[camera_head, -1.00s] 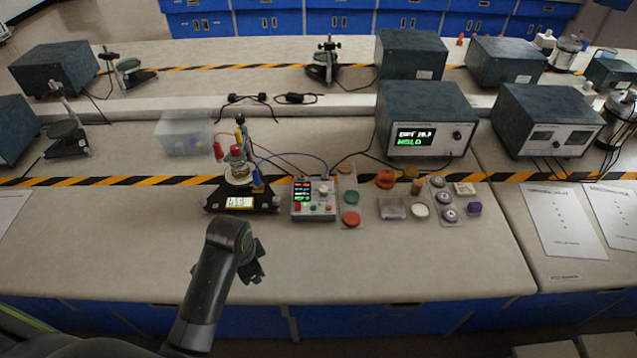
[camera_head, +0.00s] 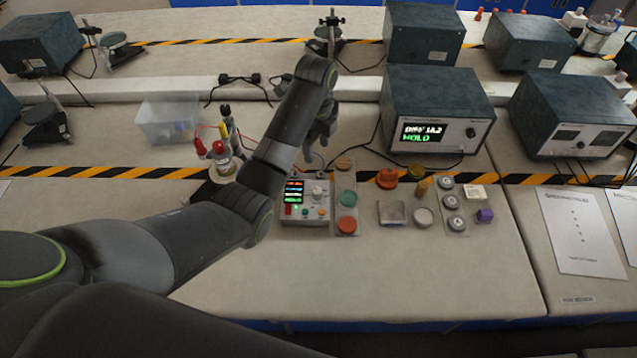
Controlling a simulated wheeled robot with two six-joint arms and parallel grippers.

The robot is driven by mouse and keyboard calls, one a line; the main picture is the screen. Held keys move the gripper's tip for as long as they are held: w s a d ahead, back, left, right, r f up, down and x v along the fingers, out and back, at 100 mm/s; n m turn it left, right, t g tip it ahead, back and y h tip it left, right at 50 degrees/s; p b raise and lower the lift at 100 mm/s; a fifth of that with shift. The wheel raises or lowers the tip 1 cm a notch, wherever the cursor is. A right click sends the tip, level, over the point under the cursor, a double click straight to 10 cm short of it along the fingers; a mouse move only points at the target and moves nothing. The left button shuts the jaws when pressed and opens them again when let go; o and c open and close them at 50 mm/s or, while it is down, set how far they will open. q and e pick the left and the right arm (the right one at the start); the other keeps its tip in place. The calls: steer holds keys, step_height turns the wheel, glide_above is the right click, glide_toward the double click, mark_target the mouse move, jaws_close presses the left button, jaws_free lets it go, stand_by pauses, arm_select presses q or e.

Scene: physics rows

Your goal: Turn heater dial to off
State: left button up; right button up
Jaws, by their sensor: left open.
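A small grey control box (camera_head: 305,211) stands mid-table, with a lit display of coloured rows on its left. A pale round dial (camera_head: 318,190) sits on its upper right face; its pointer setting is too small to read. I cannot read a heater label. My left gripper (camera_head: 318,150) hangs open and empty above and behind the box, apart from the dial. My left forearm covers part of the table and of the stand apparatus (camera_head: 222,150) left of the box. My right gripper is not in view.
Strips with coloured discs (camera_head: 347,198) and grey discs (camera_head: 453,203) lie right of the box. A large instrument (camera_head: 436,105) reading HOLD stands behind them. A clear bin (camera_head: 170,120) is at the back left. The table front is clear.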

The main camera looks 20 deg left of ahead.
arm_select(q)
step_height(320, 180, down, 2)
steer(key=b, duration=0.4)
glide_above(317, 191)
step_height(317, 191, down, 6)
steer(key=shift+f, duration=0.15)
step_height(317, 191, down, 7)
steer(key=shift+w+f+p, duration=0.1)
steer(key=shift+f+p, duration=0.05)
steer(key=shift+p, duration=0.25)
steer(key=shift+f, duration=0.5)
steer(key=shift+c, duration=0.7)
steer(key=c, duration=0.9)
steer(key=shift+o, duration=0.2)
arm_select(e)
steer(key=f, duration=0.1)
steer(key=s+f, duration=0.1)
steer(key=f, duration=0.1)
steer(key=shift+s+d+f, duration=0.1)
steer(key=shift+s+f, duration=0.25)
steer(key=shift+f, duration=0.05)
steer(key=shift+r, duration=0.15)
